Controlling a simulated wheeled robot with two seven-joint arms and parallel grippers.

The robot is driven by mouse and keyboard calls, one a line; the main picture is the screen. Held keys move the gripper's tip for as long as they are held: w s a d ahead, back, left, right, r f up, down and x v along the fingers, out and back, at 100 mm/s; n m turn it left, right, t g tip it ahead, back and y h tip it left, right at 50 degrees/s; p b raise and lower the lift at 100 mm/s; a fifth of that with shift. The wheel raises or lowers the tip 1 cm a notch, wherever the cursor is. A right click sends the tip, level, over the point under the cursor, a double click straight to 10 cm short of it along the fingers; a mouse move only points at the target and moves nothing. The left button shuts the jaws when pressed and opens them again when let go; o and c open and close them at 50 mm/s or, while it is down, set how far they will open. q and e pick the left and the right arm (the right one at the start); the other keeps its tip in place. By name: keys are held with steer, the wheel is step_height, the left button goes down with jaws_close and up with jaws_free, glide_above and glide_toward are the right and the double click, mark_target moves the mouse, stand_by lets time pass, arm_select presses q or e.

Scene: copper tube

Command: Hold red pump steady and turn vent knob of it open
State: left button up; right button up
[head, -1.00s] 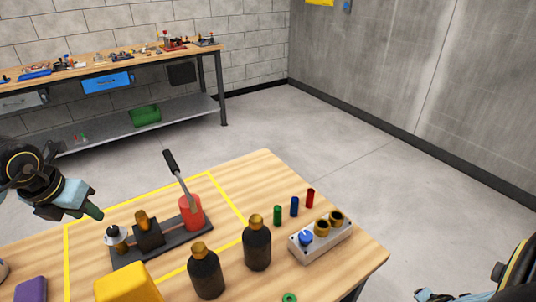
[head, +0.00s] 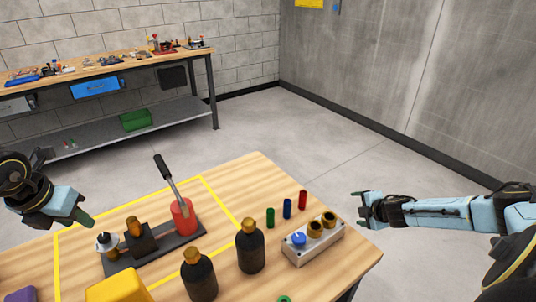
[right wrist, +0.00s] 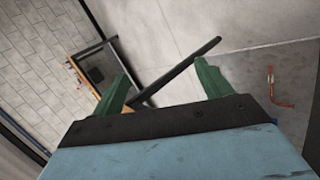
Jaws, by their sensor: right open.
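The red pump (head: 182,216) is an upright red cylinder with a slanted black-handled lever (head: 163,168). It stands on a dark base plate (head: 166,250) on the wooden table. On the same plate are a black block with a brass-coloured knob (head: 133,225) and a pale round fitting (head: 106,241); I cannot tell which is the vent knob. My left gripper (head: 87,220), with a green fingertip, hangs left of the plate, apart from it; its opening is unclear. My right gripper (head: 359,202) is beyond the table's right edge, far from the pump; its green fingers (right wrist: 160,88) are apart and empty.
Two dark bottles (head: 250,248) stand in front of the plate. A grey box with a blue knob (head: 298,239) and small coloured cylinders (head: 287,208) stand at right. A yellow block (head: 118,286) is at the front. A workbench (head: 110,68) stands against the back wall.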

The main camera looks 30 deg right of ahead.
steer(key=w+a+r+m+t+y, duration=0.1)
steer(key=w+a+r+t+y, duration=0.3)
steer(key=w+r, duration=0.5)
steer(key=w+a+r+t+y, duration=0.2)
steer(key=w+a+r, duration=0.45)
steer(key=r, duration=0.35)
steer(key=w+a+r+m+t+y, duration=0.1)
steer(key=w+a+r+t+y, duration=0.2)
steer(key=w+a+r, duration=0.45)
steer(key=n+g+h, duration=0.6)
steer(key=n+g, duration=1.2)
steer(key=n, duration=0.1)
glide_toward(179, 199)
steer(key=shift+w+a+f, duration=0.15)
steer(key=shift+w+f, duration=0.05)
steer(key=shift+w, duration=0.25)
steer(key=shift+w+f, duration=0.1)
step_height(179, 199, down, 13)
steer(key=shift+r, duration=0.1)
